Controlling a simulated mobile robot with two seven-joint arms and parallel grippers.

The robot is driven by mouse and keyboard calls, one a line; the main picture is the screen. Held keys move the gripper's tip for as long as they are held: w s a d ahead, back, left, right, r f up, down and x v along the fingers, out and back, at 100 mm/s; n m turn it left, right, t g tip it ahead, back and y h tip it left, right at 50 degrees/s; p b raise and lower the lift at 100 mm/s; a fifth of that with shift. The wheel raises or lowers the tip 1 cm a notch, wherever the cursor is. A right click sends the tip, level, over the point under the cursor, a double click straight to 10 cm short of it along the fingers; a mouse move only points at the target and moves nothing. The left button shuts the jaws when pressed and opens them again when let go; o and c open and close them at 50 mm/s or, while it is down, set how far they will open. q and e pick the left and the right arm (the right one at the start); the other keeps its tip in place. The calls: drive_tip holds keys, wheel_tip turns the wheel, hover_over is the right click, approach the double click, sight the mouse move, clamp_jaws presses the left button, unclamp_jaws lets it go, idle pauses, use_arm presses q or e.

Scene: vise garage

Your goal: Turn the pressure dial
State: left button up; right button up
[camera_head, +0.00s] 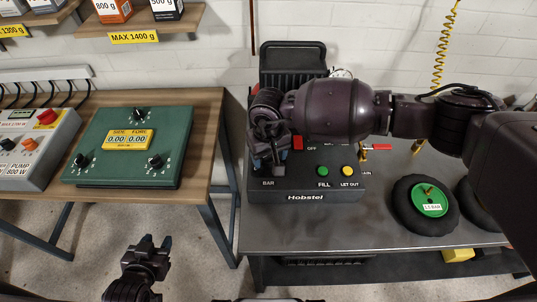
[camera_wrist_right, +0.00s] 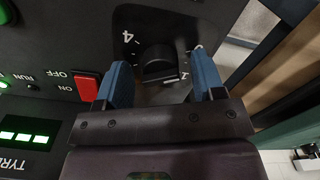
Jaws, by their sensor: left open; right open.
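The pressure dial (camera_wrist_right: 158,62) is a black knob on a dark panel with white numbers around it, 4 and 1 among them, in the right wrist view. My right gripper (camera_wrist_right: 160,72) is open, with its blue fingers on either side of the knob; I cannot tell whether they touch it. In the head view this gripper (camera_head: 268,160) is over the left part of the black Hobstel unit (camera_head: 345,185), above the BAR label, and hides the dial. My left gripper (camera_head: 157,243) is open and empty, low in the head view, away from the unit.
The unit has a red switch (camera_wrist_right: 86,84), a green FILL button (camera_head: 323,171) and a yellow LET OUT button (camera_head: 348,171). A tyre with green hub (camera_head: 429,200) lies to the right on the metal bench (camera_head: 330,236). A wooden table (camera_head: 207,130) holds a green dial panel (camera_head: 180,130).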

drive_tip(key=shift+f, duration=0.1)
drive_tip(key=shift+c, duration=0.4)
drive_tip(key=c, duration=0.8)
drive_tip(key=shift+c, duration=0.2)
drive_tip(key=shift+m, duration=0.3)
